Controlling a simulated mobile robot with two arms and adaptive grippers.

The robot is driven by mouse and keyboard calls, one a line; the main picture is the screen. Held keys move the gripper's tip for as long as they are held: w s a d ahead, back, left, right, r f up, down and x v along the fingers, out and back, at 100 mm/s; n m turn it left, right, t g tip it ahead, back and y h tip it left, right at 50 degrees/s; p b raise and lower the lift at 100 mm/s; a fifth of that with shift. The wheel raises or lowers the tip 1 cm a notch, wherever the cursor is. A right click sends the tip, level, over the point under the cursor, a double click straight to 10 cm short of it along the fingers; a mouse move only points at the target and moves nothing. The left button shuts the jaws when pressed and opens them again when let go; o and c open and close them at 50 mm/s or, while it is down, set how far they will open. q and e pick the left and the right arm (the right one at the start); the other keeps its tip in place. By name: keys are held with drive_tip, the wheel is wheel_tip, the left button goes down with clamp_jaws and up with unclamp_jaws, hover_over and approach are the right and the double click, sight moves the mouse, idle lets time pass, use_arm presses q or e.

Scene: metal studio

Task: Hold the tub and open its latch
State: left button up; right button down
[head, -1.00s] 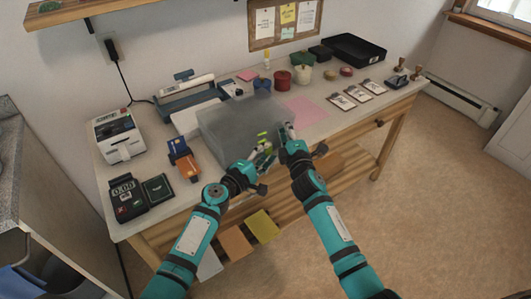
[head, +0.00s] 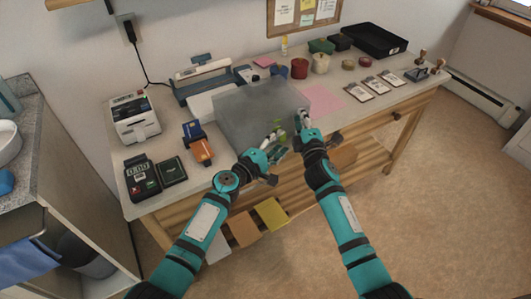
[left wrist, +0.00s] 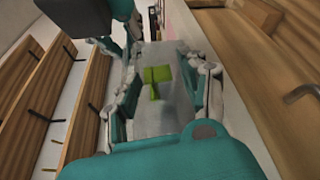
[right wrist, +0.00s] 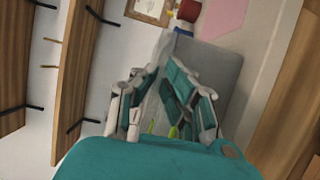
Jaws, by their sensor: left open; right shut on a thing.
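The tub (head: 250,108) is a grey, translucent box near the front edge of the worktable. A green latch (head: 279,134) is on its front side; it also shows in the left wrist view (left wrist: 158,75), between the fingers. My left gripper (head: 273,141) is open in front of the latch; contact with it is unclear. My right gripper (head: 303,117) is shut on the tub at its front right corner. In the right wrist view the tub (right wrist: 215,65) shows beyond and between the fingers, and the exact contact is partly hidden.
An orange-and-blue device (head: 198,143), a card terminal (head: 142,180) and a label printer (head: 134,118) stand left of the tub. A pink sheet (head: 323,101) lies to its right. Small pots (head: 299,68) and a black tray (head: 374,40) stand behind. Coloured folders (head: 271,213) are below.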

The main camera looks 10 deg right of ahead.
use_arm(q)
drive_tip(key=f+v, duration=0.1)
drive_tip(key=v, duration=1)
drive_tip(key=shift+r, duration=0.45)
drive_tip(key=shift+a, duration=0.15)
use_arm(e)
drive_tip(key=c, duration=1.4)
unclamp_jaws()
